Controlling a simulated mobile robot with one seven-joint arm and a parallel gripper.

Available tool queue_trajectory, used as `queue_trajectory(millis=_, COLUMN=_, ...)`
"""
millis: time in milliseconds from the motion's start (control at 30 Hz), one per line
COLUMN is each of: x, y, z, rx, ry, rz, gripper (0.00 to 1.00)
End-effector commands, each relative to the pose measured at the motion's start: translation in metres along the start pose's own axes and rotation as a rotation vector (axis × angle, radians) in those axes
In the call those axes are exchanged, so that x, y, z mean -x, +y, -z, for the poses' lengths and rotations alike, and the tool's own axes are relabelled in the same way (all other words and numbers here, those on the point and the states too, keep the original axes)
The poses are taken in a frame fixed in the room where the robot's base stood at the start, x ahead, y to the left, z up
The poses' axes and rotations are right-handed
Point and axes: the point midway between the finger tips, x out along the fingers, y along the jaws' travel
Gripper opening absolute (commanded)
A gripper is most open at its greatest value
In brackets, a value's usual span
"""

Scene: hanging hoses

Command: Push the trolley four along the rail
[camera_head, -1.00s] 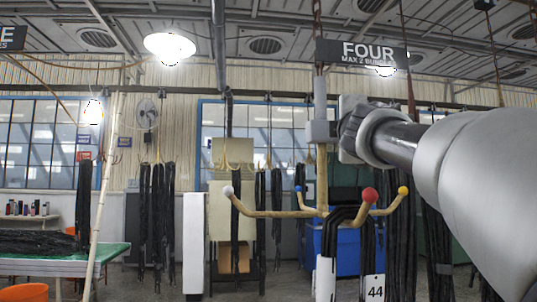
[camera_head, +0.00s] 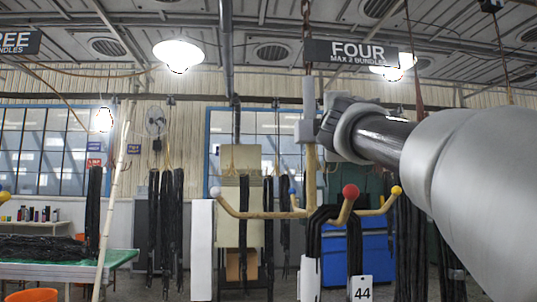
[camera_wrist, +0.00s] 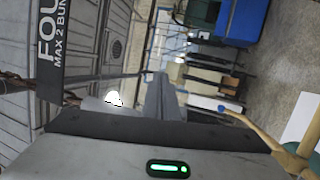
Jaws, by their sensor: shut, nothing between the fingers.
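Trolley four (camera_head: 311,175) is an upright pole hanging from above, with the dark FOUR sign (camera_head: 350,52) at its top. Its wooden arms end in white, blue, red and yellow balls. Black hoses (camera_head: 314,240) hang on it, and a white tag (camera_head: 361,288) reads 44. My gripper (camera_head: 308,130) is shut and empty, at the right side of the pole's grey upper part. Whether it touches is hard to tell. In the wrist view my gripper (camera_wrist: 160,95) points forward; the sign (camera_wrist: 52,45) is at left and a wooden arm (camera_wrist: 262,135) at right.
The THREE sign (camera_head: 18,43) and a ball-tipped arm end (camera_head: 4,197) show at the left edge. A green table (camera_head: 120,257) with black hoses stands at lower left. More hoses (camera_head: 405,240) hang at right, near a blue bin (camera_head: 372,250). A pale leaning pole (camera_head: 112,200) stands left.

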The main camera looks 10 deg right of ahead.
Motion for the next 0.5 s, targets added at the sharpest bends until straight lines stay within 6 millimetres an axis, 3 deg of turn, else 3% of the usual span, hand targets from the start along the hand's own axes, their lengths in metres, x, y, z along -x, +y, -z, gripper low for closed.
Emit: queue_trajectory(millis=500, x=0.013, y=0.002, z=0.051, rx=-0.001, ry=0.010, rz=-0.001, gripper=0.00)
